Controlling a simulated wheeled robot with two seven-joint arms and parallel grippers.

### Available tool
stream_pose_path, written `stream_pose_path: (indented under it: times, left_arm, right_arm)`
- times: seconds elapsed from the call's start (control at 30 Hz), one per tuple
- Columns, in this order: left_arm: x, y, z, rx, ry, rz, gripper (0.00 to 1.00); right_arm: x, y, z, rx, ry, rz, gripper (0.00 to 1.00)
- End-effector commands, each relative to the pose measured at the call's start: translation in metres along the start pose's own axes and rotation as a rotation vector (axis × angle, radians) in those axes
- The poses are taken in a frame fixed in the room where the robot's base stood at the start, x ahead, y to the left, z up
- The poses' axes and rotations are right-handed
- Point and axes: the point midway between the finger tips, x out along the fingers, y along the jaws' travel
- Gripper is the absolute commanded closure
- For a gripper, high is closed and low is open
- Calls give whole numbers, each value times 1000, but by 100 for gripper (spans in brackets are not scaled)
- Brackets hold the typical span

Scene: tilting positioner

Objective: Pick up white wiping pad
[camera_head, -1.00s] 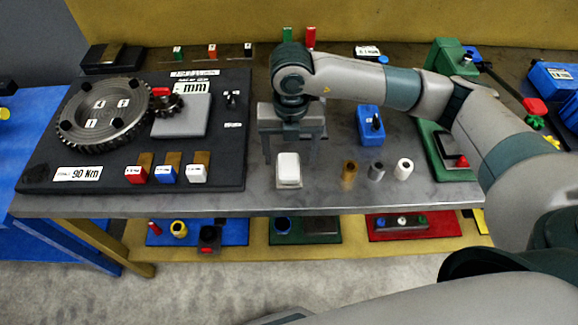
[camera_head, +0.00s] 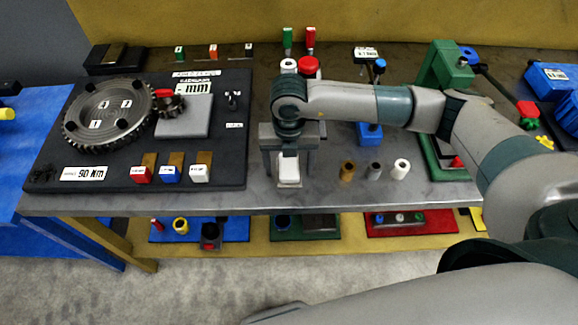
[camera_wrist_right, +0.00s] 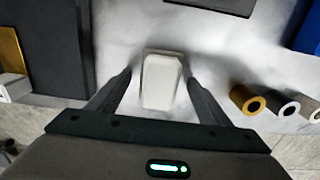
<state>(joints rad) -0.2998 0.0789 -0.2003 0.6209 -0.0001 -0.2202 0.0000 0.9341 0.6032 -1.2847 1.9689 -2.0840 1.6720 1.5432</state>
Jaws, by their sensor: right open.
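The white wiping pad (camera_head: 289,172) is a small white block on the grey table (camera_head: 255,202), near its front edge. It also shows in the right wrist view (camera_wrist_right: 161,80). My right gripper (camera_head: 289,175) points down over the pad. In the right wrist view the right gripper (camera_wrist_right: 160,85) is open, with one finger on each side of the pad and a gap on both sides. The back of the pad is partly hidden by the gripper in the head view. My left gripper is not in view.
A black board with a large gear (camera_head: 108,112) lies to the left. Brown, grey and white cylinders (camera_head: 374,170) stand to the right of the pad. A blue block (camera_head: 369,135) and a green fixture (camera_head: 440,150) are farther right. The table's front edge is close.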

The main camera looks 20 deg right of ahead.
Motion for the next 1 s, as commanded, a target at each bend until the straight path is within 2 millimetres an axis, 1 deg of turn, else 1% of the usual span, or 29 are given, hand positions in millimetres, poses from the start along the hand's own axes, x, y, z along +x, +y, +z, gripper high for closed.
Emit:
stream_pose_path:
  times: [0.3, 0.33, 0.37, 0.4, 0.47, 0.5, 0.53, 0.87, 1.0]
  left_arm:
    - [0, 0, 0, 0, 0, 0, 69]
    - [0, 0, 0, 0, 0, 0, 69]
    - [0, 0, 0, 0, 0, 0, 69]
    - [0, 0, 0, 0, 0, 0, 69]
    - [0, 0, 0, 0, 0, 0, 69]
    - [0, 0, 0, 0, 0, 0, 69]
    - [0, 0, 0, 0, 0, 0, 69]
    - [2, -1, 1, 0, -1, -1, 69]
    - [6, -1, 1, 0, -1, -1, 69]
  right_arm:
    - [0, 0, 0, 0, 0, 0, 28]
    - [0, 0, 0, 0, 0, 0, 31]
    - [0, 0, 0, 0, 0, 0, 38]
    - [0, 0, 0, 0, 0, 0, 47]
    - [0, 0, 0, 0, 0, 0, 62]
    - [0, 0, 0, 0, 0, 0, 71]
    - [0, 0, 0, 0, 0, 0, 74]
    - [-2, 0, 0, 0, -1, 1, 74]
    - [-8, 1, 1, 0, -3, 3, 74]
